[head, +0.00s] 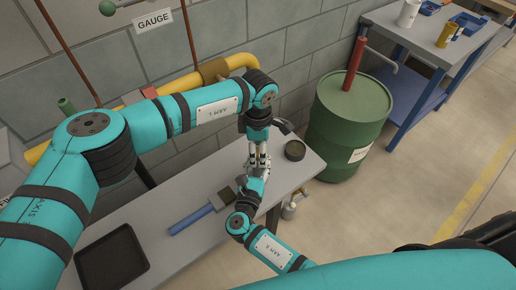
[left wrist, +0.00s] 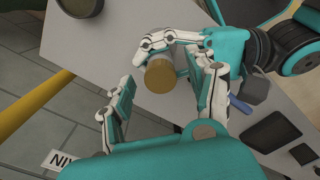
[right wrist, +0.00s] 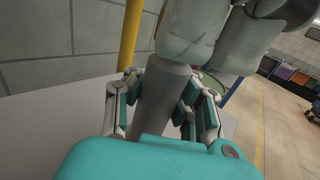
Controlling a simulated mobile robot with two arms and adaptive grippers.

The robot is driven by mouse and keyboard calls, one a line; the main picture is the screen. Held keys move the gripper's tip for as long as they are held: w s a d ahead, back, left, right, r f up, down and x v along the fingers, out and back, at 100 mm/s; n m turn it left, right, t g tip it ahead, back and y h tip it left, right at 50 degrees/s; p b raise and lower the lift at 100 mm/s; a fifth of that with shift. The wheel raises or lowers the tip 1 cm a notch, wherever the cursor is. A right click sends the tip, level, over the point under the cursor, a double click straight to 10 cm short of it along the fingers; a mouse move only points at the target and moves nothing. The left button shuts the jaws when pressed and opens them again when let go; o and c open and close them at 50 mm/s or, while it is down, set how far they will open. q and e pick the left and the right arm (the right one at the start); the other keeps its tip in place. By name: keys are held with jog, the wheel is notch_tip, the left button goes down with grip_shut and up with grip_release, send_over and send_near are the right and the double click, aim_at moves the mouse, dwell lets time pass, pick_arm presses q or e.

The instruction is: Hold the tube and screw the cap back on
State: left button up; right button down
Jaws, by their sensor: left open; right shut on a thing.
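A grey tube (right wrist: 160,105) stands between the fingers of my right gripper (right wrist: 158,88), which is shut on it, in the right wrist view. A tan-brown round cap (left wrist: 159,78) shows end-on at the tube's top in the left wrist view; how tightly it sits cannot be told. My left gripper (left wrist: 165,82) is open, its fingers on either side of the cap and apart from it. In the head view my left gripper (head: 258,160) points down just above my right gripper (head: 257,182). The tube is mostly hidden there between them.
The grey table (head: 160,190) carries a dark round tub (head: 295,150), a brush with a blue handle (head: 192,221) and a black tray (head: 110,258). A green drum (head: 347,125) stands right of the table. A yellow pipe (head: 180,82) runs along the wall behind.

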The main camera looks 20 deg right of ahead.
pick_arm(q)
notch_tip(320, 180, up, 12)
dwell(0.4)
pick_arm(e)
jog(key=c, duration=1.1)
grip_release()
jog(key=shift+c, duration=0.2)
jog(key=v, duration=1.2)
pick_arm(q)
jog(key=shift+f, duration=0.15)
pick_arm(e)
jog(key=shift+s, duration=0.1)
